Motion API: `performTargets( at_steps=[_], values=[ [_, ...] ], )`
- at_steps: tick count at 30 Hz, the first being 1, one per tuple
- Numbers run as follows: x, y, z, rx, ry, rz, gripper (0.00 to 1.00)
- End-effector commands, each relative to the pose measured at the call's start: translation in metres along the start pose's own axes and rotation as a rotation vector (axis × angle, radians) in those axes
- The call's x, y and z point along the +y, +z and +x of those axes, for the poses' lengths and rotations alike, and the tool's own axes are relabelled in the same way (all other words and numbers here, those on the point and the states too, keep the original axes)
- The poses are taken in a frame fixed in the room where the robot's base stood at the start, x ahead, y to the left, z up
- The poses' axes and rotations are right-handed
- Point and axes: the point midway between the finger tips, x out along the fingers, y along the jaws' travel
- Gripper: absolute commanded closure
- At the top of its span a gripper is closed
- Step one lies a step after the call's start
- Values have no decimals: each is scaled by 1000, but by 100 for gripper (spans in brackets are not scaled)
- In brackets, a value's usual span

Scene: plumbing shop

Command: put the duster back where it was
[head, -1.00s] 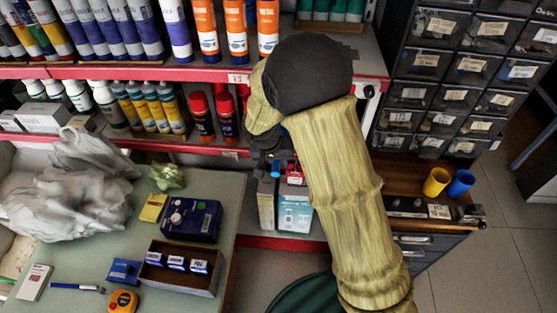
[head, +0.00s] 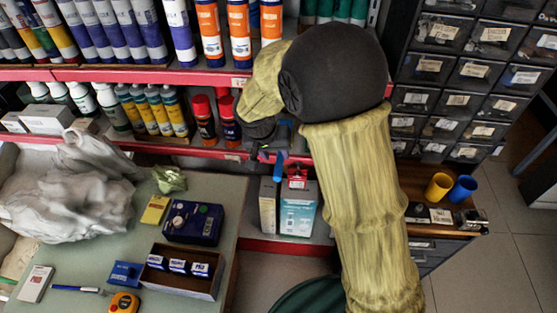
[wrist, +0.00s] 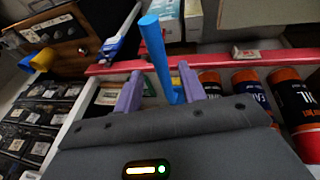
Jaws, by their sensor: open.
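A blue rod (wrist: 154,48), which looks like the duster's handle, stands between the two purple fingers of my gripper (wrist: 158,88) in the wrist view. The fingers are open, with a gap to the rod on the left; I cannot tell whether the right finger touches it. In the head view the blue rod (head: 279,164) points down just below my gripper (head: 264,150), at the lower red-edged shelf. No duster head can be made out; my arm and gripper hide much of that spot.
The red shelf edge (wrist: 215,60) runs close by my fingers. Red-capped cans (head: 203,118) and several bottles stand left of my gripper. Boxes (head: 297,210) sit below. A table (head: 222,262) with small goods is at lower left, drawers (head: 409,97) at right.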

Motion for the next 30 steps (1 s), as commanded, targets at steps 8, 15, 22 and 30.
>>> performTargets(
  at_steps=[8,15,22,30],
  values=[
    [0,0,-42,1,-1,-1,59],
    [0,0,-46,-1,0,-1,59],
    [0,0,-46,-1,0,0,59],
    [0,0,-46,-1,0,0,59]
  ],
)
